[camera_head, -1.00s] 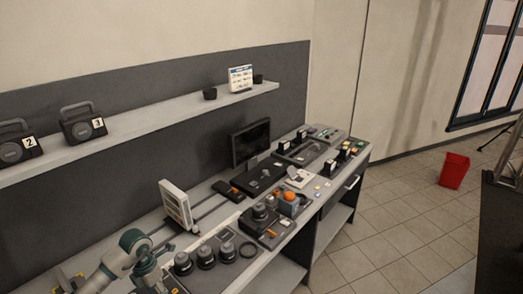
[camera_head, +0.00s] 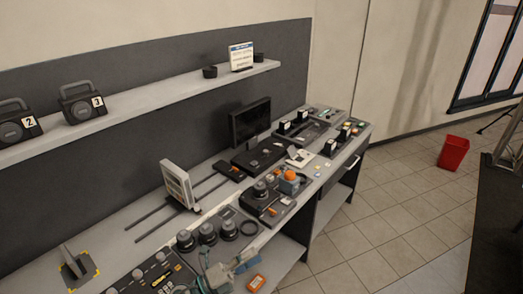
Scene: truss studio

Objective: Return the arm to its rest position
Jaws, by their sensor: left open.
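My left gripper (camera_head: 243,264) is at the bottom of the head view, beside the front edge of the long workbench (camera_head: 143,252). It is a grey-teal gripper, open, and I see nothing between its fingers. The arm behind it is largely cut off by the bottom of the frame. My right gripper is not in view.
Black round knobs (camera_head: 207,233) and a control panel (camera_head: 150,278) lie close to the gripper. An orange item (camera_head: 256,283) is just below it. A white upright panel (camera_head: 178,184), a monitor (camera_head: 250,121) and a wall shelf (camera_head: 150,108) stand further back. A red bin (camera_head: 453,152) stands on open floor.

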